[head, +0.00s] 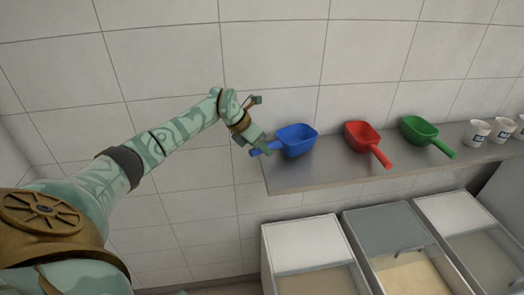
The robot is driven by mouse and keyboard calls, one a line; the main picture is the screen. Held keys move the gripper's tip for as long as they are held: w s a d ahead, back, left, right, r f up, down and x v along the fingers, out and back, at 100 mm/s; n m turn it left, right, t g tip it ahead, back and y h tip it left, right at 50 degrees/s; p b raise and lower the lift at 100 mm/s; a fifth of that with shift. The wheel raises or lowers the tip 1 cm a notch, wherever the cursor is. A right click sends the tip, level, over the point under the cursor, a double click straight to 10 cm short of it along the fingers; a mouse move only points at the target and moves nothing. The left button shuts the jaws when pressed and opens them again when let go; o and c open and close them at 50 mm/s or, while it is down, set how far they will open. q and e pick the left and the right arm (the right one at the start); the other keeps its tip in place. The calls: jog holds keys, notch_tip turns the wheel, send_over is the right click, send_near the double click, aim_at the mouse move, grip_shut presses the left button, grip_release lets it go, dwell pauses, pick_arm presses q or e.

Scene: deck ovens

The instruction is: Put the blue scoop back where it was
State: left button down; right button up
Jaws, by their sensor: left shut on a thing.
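The blue scoop (298,141) is at the left end of the grey wall shelf (310,179), with its bowl over the shelf and its handle pointing left towards the shelf's left edge. My left gripper (259,146) is shut on the handle of the blue scoop, coming from the left. The fingers partly cover the handle. I cannot tell whether the bowl rests on the shelf or is held just above it. My right gripper is out of view.
A red scoop (361,137) and a green scoop (419,130) lie further right on the shelf, handles towards the front right. White cups (476,133) stand at the right end. Below are several bins (303,241) with lids. The tiled wall is close behind.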

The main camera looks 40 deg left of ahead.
pick_arm(q)
jog(key=shift+f, duration=0.9)
jog(key=c, duration=1.2)
grip_release()
jog(key=shift+c, duration=0.2)
jog(key=b+v, duration=0.1)
jog(key=v, duration=1.1)
